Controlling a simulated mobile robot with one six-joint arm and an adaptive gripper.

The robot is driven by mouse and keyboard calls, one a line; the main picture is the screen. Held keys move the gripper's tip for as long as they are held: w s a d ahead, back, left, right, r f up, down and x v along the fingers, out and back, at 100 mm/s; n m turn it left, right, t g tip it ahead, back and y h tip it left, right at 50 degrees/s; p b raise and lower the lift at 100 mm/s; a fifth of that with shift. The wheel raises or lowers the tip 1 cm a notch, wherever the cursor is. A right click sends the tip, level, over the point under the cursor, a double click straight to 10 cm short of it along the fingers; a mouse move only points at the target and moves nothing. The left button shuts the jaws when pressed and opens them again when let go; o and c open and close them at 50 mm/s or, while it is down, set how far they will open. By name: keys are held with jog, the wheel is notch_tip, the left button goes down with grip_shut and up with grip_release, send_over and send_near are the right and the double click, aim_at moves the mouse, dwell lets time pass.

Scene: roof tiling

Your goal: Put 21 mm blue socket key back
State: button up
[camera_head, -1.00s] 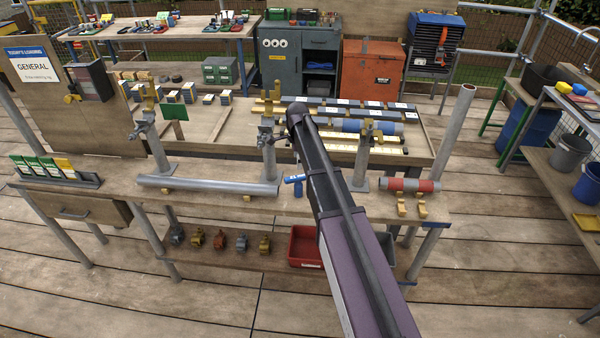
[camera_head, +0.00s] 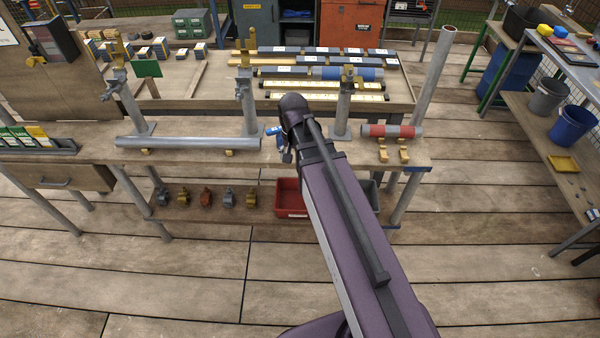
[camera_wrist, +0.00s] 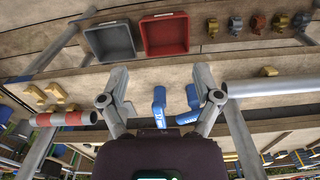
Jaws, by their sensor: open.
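In the wrist view, two blue pieces show between the fingers of my gripper (camera_wrist: 161,76). One blue piece (camera_wrist: 159,105) carries a pale marking too small to read, and a second blue piece (camera_wrist: 192,97) is just right of it, nearer the right finger. I cannot tell which is the 21 mm key or whether they are parts of one tool. My gripper is open, its two grey fingers spread wide, with neither seen closed on anything. In the head view, blue parts (camera_head: 274,130) show beside my arm's end at the front bench; my arm hides most of the gripper.
The front bench (camera_head: 80,152) bears a long grey pipe (camera_head: 190,142) and a red-banded pipe (camera_head: 390,131), with upright posts near the blue parts. A red bin (camera_head: 291,197) and several small clamps stand on the lower shelf. Floor in front is open.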

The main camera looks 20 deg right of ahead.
jog(key=s+n, duration=0.4)
jog(key=s, duration=0.2)
jog(key=shift+s, duration=0.4)
dwell(0.8)
